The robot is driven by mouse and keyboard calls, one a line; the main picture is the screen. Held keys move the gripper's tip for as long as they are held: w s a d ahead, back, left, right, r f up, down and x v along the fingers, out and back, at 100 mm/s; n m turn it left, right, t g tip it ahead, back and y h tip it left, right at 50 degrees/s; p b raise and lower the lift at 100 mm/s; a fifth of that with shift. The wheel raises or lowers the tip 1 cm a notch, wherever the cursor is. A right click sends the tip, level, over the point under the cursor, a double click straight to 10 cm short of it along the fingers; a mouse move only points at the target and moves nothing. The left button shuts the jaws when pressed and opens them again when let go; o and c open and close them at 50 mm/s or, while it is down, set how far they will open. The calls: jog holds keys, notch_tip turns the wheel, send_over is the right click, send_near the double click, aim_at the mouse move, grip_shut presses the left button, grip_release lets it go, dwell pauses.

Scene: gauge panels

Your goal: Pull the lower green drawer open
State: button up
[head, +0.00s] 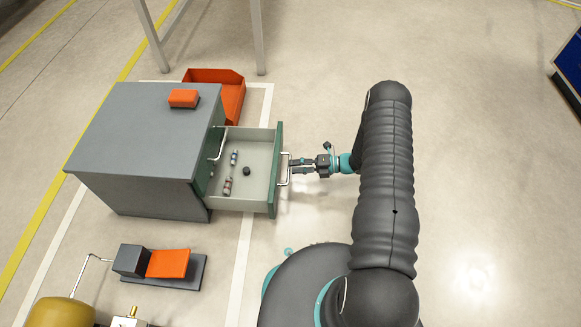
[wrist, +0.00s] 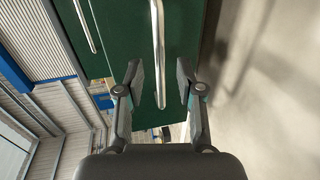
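The lower green drawer (head: 277,172) stands well out from the grey cabinet (head: 140,135), its pale inside showing. Its silver bar handle (head: 286,181) is on the green front; in the wrist view the handle (wrist: 158,50) runs down between my fingers. My gripper (head: 293,165) is at this handle, with its fingers (wrist: 160,80) apart on either side of the bar. Gaps show between bar and fingers in the wrist view. The upper drawer is shut, with its own silver handle (head: 219,142).
Small cylinders (head: 227,186) and a black piece (head: 247,171) lie in the drawer. An orange bin (head: 232,100) stands behind the cabinet. A pedal-like orange device (head: 168,263) is on the floor at front left. Floor right of my arm is clear.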

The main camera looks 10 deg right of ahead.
jog(key=v, duration=0.8)
jog(key=shift+d, duration=0.35)
jog(key=shift+s+r, duration=0.1)
jog(key=s+a+f+n+g+h, duration=0.1)
jog(key=s+f+n+g, duration=0.2)
jog(key=s+n, duration=0.35)
jog(key=s+r+n+g+h, duration=0.25)
jog(key=s+r+n, duration=0.2)
jog(key=n, duration=0.35)
jog(key=s+d+r+n+h+p, duration=0.1)
jog(key=s+r+n+h, duration=0.25)
jog(key=r+n, duration=0.75)
jog(key=s+r+n+h+p, duration=0.2)
jog(key=r+n+h, duration=0.35)
jog(key=r, duration=1.05)
jog(key=s+a+r+n+t+h+p, duration=0.1)
jog(key=s+a+r+n+t, duration=0.1)
jog(key=r, duration=0.6)
jog(key=s+a+r+n+t+p, duration=0.1)
jog(key=s+r+n+t, duration=0.2)
jog(key=r, duration=0.6)
jog(key=s+a+r+n+t+h+p, duration=0.1)
jog(key=s+a+r+n+t, duration=0.1)
jog(key=s+r, duration=0.4)
notch_tip(320, 180, up, 3)
jog(key=shift+a+f+n+h+p, duration=0.15)
jog(key=shift+a+n+h+p, duration=0.15)
jog(key=shift+h, duration=0.05)
